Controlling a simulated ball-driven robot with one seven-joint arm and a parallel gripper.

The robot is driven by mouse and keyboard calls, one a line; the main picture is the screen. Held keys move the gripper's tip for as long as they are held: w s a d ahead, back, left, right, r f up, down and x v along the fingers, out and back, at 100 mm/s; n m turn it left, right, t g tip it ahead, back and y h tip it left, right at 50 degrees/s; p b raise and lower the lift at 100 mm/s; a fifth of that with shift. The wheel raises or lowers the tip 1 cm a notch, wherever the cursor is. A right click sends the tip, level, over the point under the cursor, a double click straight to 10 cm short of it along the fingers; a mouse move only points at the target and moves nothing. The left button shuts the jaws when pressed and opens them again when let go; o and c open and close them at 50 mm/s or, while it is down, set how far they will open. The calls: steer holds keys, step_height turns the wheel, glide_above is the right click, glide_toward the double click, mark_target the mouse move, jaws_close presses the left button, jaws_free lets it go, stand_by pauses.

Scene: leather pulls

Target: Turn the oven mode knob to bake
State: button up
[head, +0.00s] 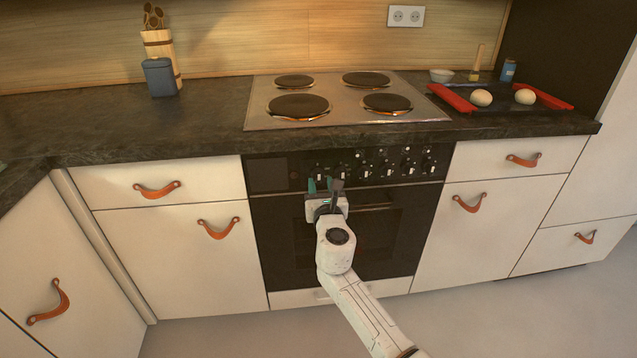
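The black oven (400,240) is built in under the hob, with a dark control panel across its top. The panel carries a row of several small knobs with white marks, such as one towards the right (407,166). The labels are too small to read, so I cannot tell which is the mode knob or where it points. My gripper (322,184) is at the left part of this row, just below the leftmost knob (318,169) in the picture. Its fingers look apart, with teal inner pads. I see no knob clearly between them, and contact cannot be judged.
The oven door handle (376,206) lies just below and right of my gripper. The dark worktop edge (200,150) overhangs above the panel. White drawers with leather pulls (157,190) flank the oven. A hob (345,117) and a tray with red ends (452,98) stand above.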

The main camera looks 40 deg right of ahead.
mark_target(319, 176)
steer(key=shift+b+x, duration=0.4)
steer(key=shift+x, duration=1.3)
jaws_close()
